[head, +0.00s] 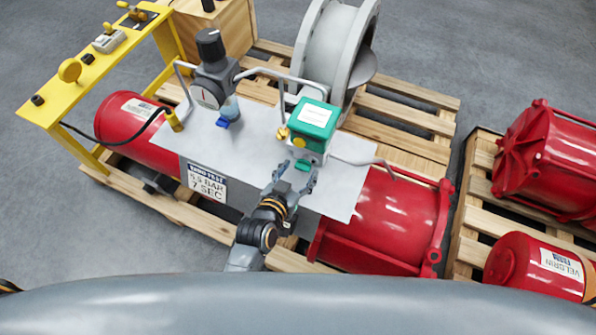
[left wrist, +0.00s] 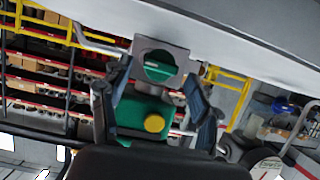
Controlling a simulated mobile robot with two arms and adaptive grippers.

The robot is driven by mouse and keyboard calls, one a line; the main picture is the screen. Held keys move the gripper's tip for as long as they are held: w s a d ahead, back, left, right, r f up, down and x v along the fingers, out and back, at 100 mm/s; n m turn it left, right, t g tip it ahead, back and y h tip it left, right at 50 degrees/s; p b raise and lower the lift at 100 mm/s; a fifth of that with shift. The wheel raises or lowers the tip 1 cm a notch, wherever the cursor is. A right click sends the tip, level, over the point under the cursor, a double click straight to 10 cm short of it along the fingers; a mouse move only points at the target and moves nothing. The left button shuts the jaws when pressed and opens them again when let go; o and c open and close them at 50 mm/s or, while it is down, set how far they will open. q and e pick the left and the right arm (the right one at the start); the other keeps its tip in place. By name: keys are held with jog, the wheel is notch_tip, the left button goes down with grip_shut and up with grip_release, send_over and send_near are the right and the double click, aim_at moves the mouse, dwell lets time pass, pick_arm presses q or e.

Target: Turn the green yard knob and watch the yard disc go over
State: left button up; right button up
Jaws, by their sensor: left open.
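The green knob (head: 302,165) sits on the near face of the valve unit, below the green box (head: 316,117). In the left wrist view the round green knob (left wrist: 160,66) shows on a grey plate, with a bar across its face. A small yellow round piece (head: 299,142) is on the green box; it also shows in the left wrist view (left wrist: 154,123). I cannot tell which part is the yard disc. My left gripper (head: 293,178) is open, its fingers pointing at the knob, one on each side and apart from it. My right gripper is out of view.
The unit stands on a grey metal plate (head: 255,140) above red tanks on a pallet. A gauge regulator (head: 210,75) and bent grey pipes stand to its left and behind. A grey reel (head: 335,50) is behind. A yellow control stand (head: 55,110) is far left.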

pick_arm(q)
jog(key=c, duration=1)
jog(key=shift+c, duration=0.8)
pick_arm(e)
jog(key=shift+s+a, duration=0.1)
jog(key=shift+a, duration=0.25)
